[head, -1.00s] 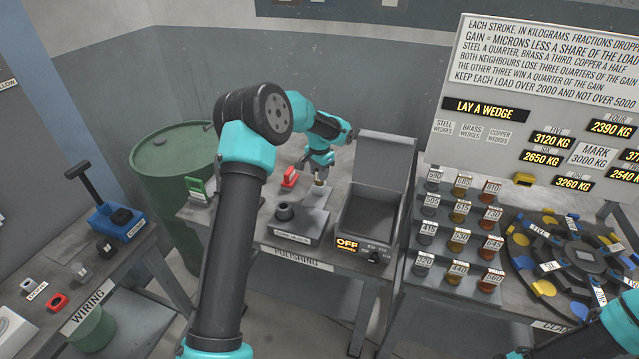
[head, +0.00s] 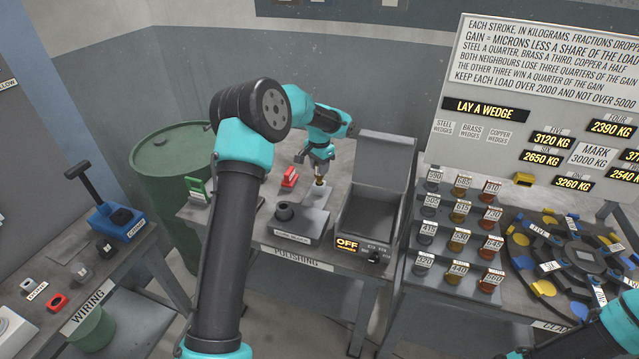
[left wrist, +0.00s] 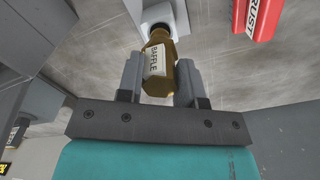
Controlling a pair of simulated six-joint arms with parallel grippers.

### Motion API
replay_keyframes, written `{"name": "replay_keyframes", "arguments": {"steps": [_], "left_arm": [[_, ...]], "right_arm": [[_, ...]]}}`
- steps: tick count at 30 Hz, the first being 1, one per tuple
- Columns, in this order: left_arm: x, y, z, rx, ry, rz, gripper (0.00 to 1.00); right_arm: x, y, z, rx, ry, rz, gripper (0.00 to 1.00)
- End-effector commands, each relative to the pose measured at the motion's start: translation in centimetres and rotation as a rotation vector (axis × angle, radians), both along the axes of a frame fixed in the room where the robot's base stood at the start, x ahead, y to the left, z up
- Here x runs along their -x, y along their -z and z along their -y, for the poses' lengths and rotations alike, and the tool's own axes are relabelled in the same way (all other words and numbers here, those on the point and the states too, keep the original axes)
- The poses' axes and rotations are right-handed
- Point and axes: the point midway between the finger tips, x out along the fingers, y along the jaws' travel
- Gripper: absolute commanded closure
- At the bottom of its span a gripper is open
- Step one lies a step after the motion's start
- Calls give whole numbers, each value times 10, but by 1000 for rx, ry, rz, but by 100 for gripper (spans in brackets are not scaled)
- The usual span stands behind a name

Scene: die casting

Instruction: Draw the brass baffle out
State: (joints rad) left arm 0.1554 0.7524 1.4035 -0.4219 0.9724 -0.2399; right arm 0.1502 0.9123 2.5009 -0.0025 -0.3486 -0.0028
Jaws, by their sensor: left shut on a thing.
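The brass baffle (left wrist: 160,60) is a brown-gold piece with a white BAFFLE label, seen in the left wrist view. My left gripper (left wrist: 160,80) is shut on it, one finger on each side. Its narrow far end meets a pale round collar (left wrist: 155,16); I cannot tell how much of it is inside. In the head view the baffle (head: 320,180) shows small and brassy under my left gripper (head: 320,172), above a light grey block (head: 314,197) on the polishing bench. My right gripper is out of view.
A grey fixture with a dark ring (head: 285,212) is in front. An open grey box marked OFF (head: 370,215) stands right. A green drum (head: 165,190) is left.

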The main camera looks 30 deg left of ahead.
Motion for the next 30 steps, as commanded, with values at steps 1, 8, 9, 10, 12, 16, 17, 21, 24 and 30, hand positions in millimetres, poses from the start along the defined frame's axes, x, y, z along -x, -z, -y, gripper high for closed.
{"name": "replay_keyframes", "arguments": {"steps": [1,8,9,10,12,16,17,21,24,30], "left_arm": [[0,-3,0,0,0,2,95],[-1,-12,0,-1,0,3,95],[-1,-14,0,-1,0,3,95],[-1,-15,0,-1,0,3,95],[-1,-17,0,-1,0,3,95],[0,-22,0,-1,0,3,95],[0,-22,0,-2,0,2,95],[0,-24,0,-1,1,0,95],[0,-24,0,-1,1,1,95],[0,-25,1,-1,-1,1,95]], "right_arm": [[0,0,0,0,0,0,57],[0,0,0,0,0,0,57],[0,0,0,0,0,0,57],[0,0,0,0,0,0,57],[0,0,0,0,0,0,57],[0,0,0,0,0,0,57],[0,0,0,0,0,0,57],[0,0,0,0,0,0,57],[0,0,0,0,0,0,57],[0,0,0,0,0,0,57]]}}
